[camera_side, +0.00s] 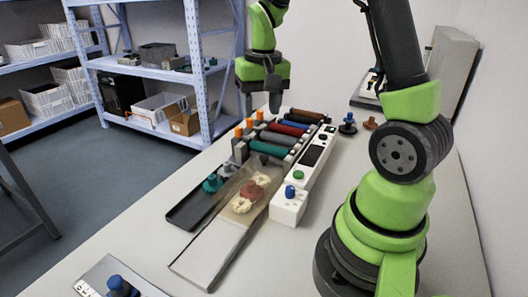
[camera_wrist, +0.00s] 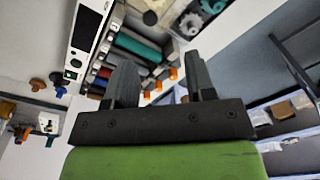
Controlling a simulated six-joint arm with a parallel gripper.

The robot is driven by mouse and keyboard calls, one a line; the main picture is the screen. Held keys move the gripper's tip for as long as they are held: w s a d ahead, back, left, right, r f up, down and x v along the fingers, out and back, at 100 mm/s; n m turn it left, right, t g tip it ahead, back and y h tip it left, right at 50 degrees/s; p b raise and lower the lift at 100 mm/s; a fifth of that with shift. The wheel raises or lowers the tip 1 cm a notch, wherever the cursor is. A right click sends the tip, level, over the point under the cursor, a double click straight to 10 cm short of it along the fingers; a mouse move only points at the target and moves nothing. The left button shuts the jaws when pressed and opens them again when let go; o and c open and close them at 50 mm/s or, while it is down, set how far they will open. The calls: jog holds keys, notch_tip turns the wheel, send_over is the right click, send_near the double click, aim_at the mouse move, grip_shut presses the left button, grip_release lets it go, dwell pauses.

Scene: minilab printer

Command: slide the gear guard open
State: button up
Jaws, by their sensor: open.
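The gear guard (camera_side: 212,243) looks like a long, clear flat panel at the near end of the printer. Its far part lies over a red gear (camera_side: 251,190) and a cream gear (camera_side: 243,205); its near part reaches out over the bare table. My gripper (camera_side: 260,104) is open and empty, fingers down, above the far end of the roller row, well apart from the guard. In the wrist view my gripper (camera_wrist: 162,84) shows two spread fingers with nothing between them. Gears (camera_wrist: 195,20) show at that view's top edge, partly cut off.
Coloured rollers (camera_side: 278,138) with orange knobs lie between my gripper and the gears. A white control panel (camera_side: 312,160) with green and blue knobs runs along their right. A dark tray with teal gears (camera_side: 212,183) is left of the guard. A blue-knobbed object (camera_side: 118,286) stands at the near edge.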

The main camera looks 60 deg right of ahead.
aim_at(263, 156)
jog(key=shift+g, duration=0.4)
jog(key=f, duration=0.4)
jog(key=d+f, duration=0.1)
jog(key=f, duration=0.3)
jog(key=d+f, duration=0.1)
jog(key=f, duration=0.3)
jog(key=shift+w+f, duration=0.1)
jog(key=shift+f, duration=0.15)
jog(key=shift+a, duration=0.15)
grip_shut()
